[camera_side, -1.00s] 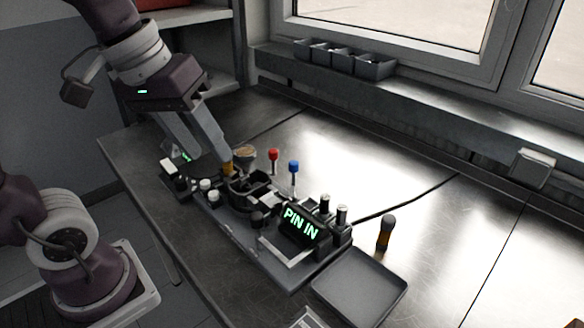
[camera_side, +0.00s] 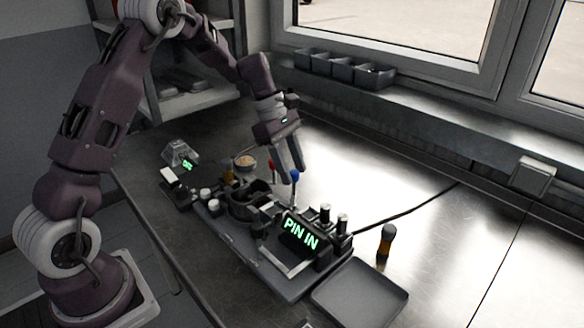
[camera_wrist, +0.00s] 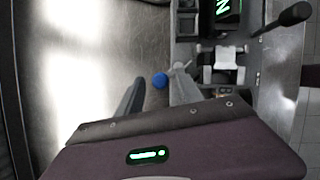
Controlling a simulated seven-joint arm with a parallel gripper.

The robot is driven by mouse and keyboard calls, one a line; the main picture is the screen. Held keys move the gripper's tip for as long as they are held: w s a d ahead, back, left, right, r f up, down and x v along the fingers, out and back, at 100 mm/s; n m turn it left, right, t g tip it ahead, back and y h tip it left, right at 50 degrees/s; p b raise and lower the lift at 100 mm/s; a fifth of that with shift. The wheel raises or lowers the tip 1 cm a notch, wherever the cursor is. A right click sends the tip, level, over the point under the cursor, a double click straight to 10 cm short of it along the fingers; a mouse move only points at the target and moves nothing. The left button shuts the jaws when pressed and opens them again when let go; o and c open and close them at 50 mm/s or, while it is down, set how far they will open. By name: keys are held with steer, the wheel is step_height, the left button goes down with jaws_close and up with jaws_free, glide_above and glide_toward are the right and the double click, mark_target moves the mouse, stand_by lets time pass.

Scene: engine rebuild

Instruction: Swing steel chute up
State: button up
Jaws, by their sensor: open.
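My gripper (camera_side: 291,170) is open, pointing down over the rear side of the bench fixture (camera_side: 240,246). Its fingertips are at a blue knob (camera_side: 295,176) on a thin upright stem. In the wrist view the blue knob (camera_wrist: 159,80) shows between the tips of the two fingers (camera_wrist: 155,90), with no grip on it. A red knob (camera_side: 272,164) stands just to the left, partly behind the fingers. A pale metal piece (camera_wrist: 224,64) sits on the fixture in the wrist view; I cannot tell whether it is the steel chute.
A clear box (camera_side: 178,152) and a round bowl (camera_side: 245,163) stand left. The bench behind is clear.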

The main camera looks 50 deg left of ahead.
steer(key=shift+d+f, duration=0.1)
steer(key=shift+c, duration=0.4)
jaws_close()
steer(key=shift+w+m, duration=0.1)
steer(key=shift+m, duration=0.2)
steer(key=m, duration=0.1)
steer(key=m+g, duration=0.1)
steer(key=shift+w+d+m, duration=0.3)
steer(key=shift+w+d, duration=0.05)
steer(key=shift+d, duration=0.05)
steer(key=shift+s+d+m+g+y, duration=0.1)
steer(key=shift+d+m+g+y, duration=0.5)
steer(key=shift+m, duration=1.55)
steer(key=shift+w+d+m+g+y, duration=0.1)
steer(key=shift+d+m+g+y, duration=0.15)
steer(key=shift+d+m+g, duration=1.25)
steer(key=shift+s+d+m+y, duration=0.1)
steer(key=shift+d+m+y, duration=0.25)
steer(key=shift+m, duration=2.4)
